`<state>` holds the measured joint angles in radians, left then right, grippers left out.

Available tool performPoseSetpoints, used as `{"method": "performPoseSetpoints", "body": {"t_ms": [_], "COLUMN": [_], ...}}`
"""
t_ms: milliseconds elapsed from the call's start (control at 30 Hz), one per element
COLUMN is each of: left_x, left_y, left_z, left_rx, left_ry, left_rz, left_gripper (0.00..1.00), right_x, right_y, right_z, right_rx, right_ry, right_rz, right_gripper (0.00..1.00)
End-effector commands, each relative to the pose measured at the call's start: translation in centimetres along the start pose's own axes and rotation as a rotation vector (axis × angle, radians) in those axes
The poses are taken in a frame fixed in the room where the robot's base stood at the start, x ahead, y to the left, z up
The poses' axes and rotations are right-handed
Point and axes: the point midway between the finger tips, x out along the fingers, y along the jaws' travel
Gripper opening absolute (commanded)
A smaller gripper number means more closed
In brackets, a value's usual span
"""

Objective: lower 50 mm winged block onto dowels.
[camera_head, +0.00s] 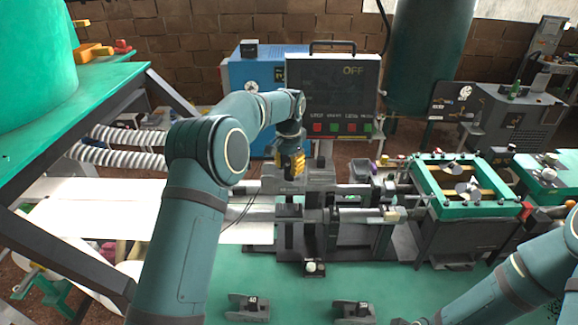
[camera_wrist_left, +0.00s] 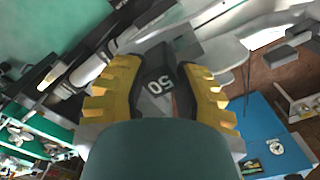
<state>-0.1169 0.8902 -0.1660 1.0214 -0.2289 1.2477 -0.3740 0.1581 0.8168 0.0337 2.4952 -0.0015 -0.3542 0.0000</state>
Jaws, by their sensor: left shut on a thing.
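My left gripper (camera_head: 292,168) is in the middle of the head view, with yellow fingers pointing down over the grey press-like machine (camera_head: 318,180). In the left wrist view, its two yellow fingers (camera_wrist_left: 158,92) are shut on the dark 50 mm block (camera_wrist_left: 160,84), whose white "50" shows upside down between them. In the head view the block is too small and dark to tell apart from the machine. I cannot make out the dowels or whether the block touches anything below it. My right arm shows at the lower right, but its gripper is out of view.
A dark block marked 40 (camera_head: 249,306) and a similar block (camera_head: 353,311) lie on the green table (camera_head: 295,290) in front. A control box reading OFF (camera_head: 332,95) stands behind the gripper. White paper (camera_head: 105,205) lies left, and a green-framed unit (camera_head: 468,205) stands right.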

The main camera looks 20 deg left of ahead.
Motion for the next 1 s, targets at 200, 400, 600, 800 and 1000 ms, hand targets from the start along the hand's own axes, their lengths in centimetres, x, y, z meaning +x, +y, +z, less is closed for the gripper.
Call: {"method": "performPoseSetpoints", "body": {"t_ms": [200,400,600,800,1000], "left_x": [1.4,3.1,4.8,5.5,5.5], "left_y": [0.0,0.0,0.0,0.0,0.0], "left_z": [0.0,0.0,0.0,0.0,0.0], "left_rx": [-0.001,-0.001,0.0,0.0,0.0], "left_ry": [-0.001,0.0,0.0,0.0,0.001], "left_rz": [0.0,0.0,0.0,-0.001,-0.001], "left_gripper": [0.0,0.0,0.0,0.0,0.0], "right_x": [0.7,1.5,2.2,2.5,2.5], "right_y": [0.3,0.6,0.9,1.0,1.0], "right_z": [0.1,0.2,0.4,0.4,0.4], "right_rx": [0.001,0.003,0.004,0.004,0.004], "right_ry": [0.001,0.001,0.002,0.003,0.003], "right_rz": [0.0,0.001,0.002,0.002,0.002], "right_gripper": [0.47,0.47,0.47,0.47,0.47]}}
